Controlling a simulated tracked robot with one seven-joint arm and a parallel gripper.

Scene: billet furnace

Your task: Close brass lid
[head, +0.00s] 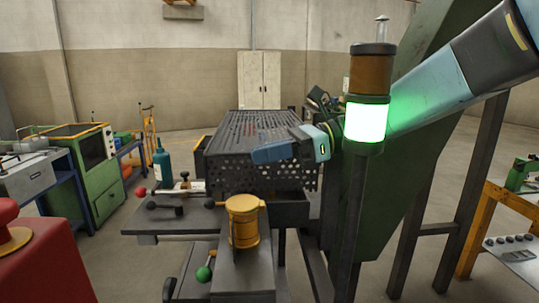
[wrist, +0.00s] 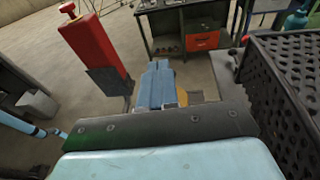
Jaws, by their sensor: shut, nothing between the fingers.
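The brass pot (head: 243,228) stands on the dark metal bench in the head view, with its brass lid (head: 243,202) on top. The lid looks level and down on the rim, but I cannot tell if it is fully seated. My gripper (head: 260,155) is above and behind the pot, pointing left, its blue fingers together and empty. It is apart from the lid. In the wrist view my gripper (wrist: 158,66) points away over the floor. A small yellow-brass patch (wrist: 194,98) shows beside the fingers, mostly hidden by my gripper.
A dark perforated box (head: 235,165) is behind my gripper; it fills the right of the wrist view (wrist: 290,90). Levers with black knobs (head: 165,207) and a green-knobbed lever (head: 204,273) are near the pot. A lit green signal lamp (head: 366,120) stands right. A red pedestal (head: 45,265) is left.

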